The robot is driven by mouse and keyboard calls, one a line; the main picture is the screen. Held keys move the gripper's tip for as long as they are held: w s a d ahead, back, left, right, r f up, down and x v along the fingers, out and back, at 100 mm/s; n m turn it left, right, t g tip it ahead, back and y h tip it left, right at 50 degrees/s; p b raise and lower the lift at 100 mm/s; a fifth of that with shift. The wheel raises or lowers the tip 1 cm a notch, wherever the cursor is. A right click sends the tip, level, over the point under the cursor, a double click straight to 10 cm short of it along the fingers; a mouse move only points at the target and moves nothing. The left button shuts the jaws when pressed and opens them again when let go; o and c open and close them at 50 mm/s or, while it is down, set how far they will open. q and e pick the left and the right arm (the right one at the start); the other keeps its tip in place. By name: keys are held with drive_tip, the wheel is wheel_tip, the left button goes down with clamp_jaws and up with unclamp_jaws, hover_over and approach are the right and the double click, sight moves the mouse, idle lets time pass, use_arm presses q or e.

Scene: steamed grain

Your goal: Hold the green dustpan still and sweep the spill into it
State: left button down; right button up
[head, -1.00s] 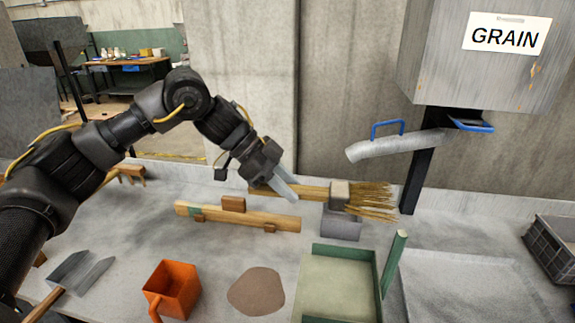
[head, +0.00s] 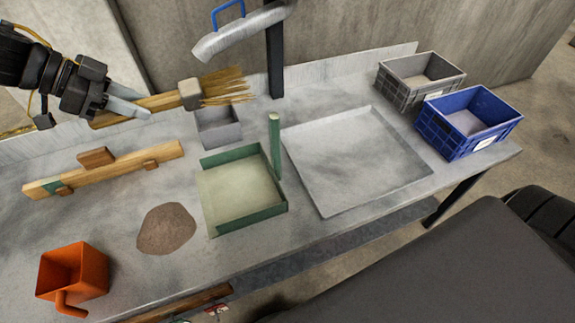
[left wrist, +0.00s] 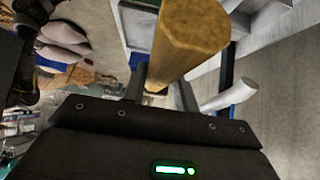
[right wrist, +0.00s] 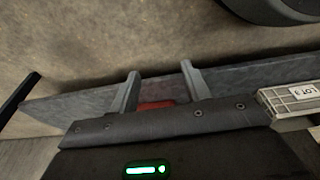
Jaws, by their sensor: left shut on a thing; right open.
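The green dustpan (head: 243,192) lies on the grey table, its upright green handle (head: 274,146) at its right rear. The spill, a brown heap (head: 166,228), lies on the table just left of the dustpan. My left gripper (head: 138,106) is shut on the wooden handle of a straw brush (head: 222,88). It holds the brush above the back of the table, bristles pointing right. The handle's end (left wrist: 190,40) fills the upper middle of the left wrist view. My right gripper (right wrist: 158,85) is open and empty in the right wrist view, outside the head view.
An orange scoop (head: 75,272) stands at the front left. A wooden bar (head: 105,168) lies behind the heap. A small grey box (head: 218,128) and metal spout (head: 240,33) are at the back. A grey tray (head: 350,158), blue crate (head: 470,120) and grey crate (head: 420,78) are to the right.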

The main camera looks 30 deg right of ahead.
drive_tip(key=w+d+r+m+t+h, duration=0.1)
drive_tip(key=w+d+r+h, duration=0.15)
drive_tip(key=d+r, duration=0.9)
drive_tip(key=w+d+r+m+t+h, duration=0.15)
drive_tip(key=w+d+r, duration=0.25)
drive_tip(key=d+r, duration=0.75)
drive_tip(key=d+r+h, duration=0.2)
drive_tip(key=r, duration=0.7)
drive_tip(key=d+r+h, duration=0.2)
drive_tip(key=r, duration=0.7)
drive_tip(key=w+a+r+n+t+y, duration=0.1)
drive_tip(key=w+a+r+t+y, duration=0.1)
drive_tip(key=w+a+r+t, duration=0.8)
drive_tip(key=w+a+r+n+t+y, duration=0.2)
drive_tip(key=w+a+r+t, duration=0.35)
drive_tip(key=w, duration=0.85)
drive_tip(key=g+y, duration=0.3)
approach(273, 136)
wheel_tip(273, 136, down, 3)
drive_tip(key=shift+m, duration=0.35)
drive_tip(key=w, duration=0.4)
drive_tip(key=w+d, duration=0.1)
drive_tip(key=w, duration=0.8)
drive_tip(key=shift+d+f, duration=0.2)
drive_tip(key=shift+d, duration=0.2)
